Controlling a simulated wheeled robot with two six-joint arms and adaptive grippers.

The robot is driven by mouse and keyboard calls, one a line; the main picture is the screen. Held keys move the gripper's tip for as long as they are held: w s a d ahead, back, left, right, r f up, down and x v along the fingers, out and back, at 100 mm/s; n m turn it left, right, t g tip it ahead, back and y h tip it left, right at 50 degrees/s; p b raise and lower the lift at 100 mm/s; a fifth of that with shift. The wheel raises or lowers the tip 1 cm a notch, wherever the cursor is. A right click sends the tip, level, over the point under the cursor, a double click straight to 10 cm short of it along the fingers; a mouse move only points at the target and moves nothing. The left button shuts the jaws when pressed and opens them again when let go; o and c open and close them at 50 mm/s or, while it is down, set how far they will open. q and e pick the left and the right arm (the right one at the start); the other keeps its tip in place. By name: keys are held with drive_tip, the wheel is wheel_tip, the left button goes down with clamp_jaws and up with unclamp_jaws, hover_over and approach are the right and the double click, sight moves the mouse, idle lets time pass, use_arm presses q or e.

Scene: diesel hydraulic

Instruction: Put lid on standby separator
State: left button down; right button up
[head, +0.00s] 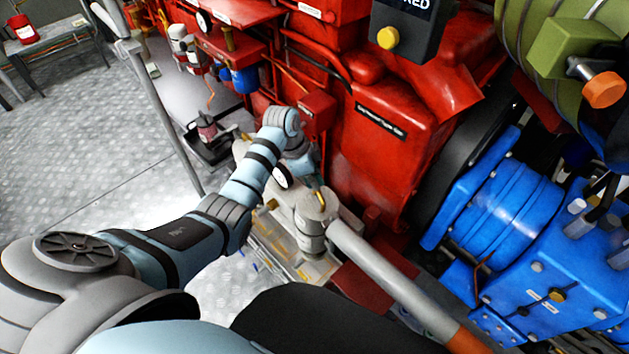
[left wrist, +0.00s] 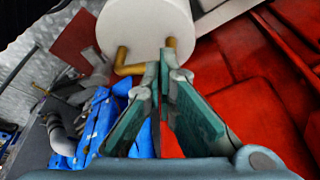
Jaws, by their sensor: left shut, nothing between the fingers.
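Two pale beige separator housings stand on a base beside the red engine in the head view; the nearer one (head: 312,208) has a brass fitting on top. The farther one is partly hidden by my left arm. My left gripper (head: 300,162) is over this spot, mostly hidden behind its wrist. In the left wrist view its teal fingers (left wrist: 167,72) are shut and empty. Their tips show against a white round body (left wrist: 147,32) with brass fittings (left wrist: 130,68); I cannot tell whether they touch. I cannot tell which part is the lid. My right gripper is not in view.
A red engine block (head: 380,150) rises behind the separators. A thick grey pipe (head: 385,268) runs to the lower right. Blue machinery (head: 510,215) stands at right. A grey post (head: 165,120) is at left. The chequered floor (head: 80,150) at left is clear.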

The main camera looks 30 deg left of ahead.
use_arm(q)
drive_tip(key=shift+s+f, duration=0.2)
drive_tip(key=shift+f, duration=0.1)
drive_tip(key=r+p, duration=0.3)
drive_tip(key=p, duration=0.1)
drive_tip(key=shift+w+r, duration=0.1)
drive_tip(key=shift+w, duration=0.15)
drive_tip(key=v, duration=1.1)
drive_tip(key=shift+r, duration=0.2)
drive_tip(key=shift+a, duration=0.15)
drive_tip(key=b, duration=0.2)
hover_over(309, 199)
wheel_tip(309, 199, down, 8)
drive_tip(key=b+x, duration=0.6)
drive_tip(key=shift+b, duration=0.4)
drive_tip(key=shift+r, duration=0.1)
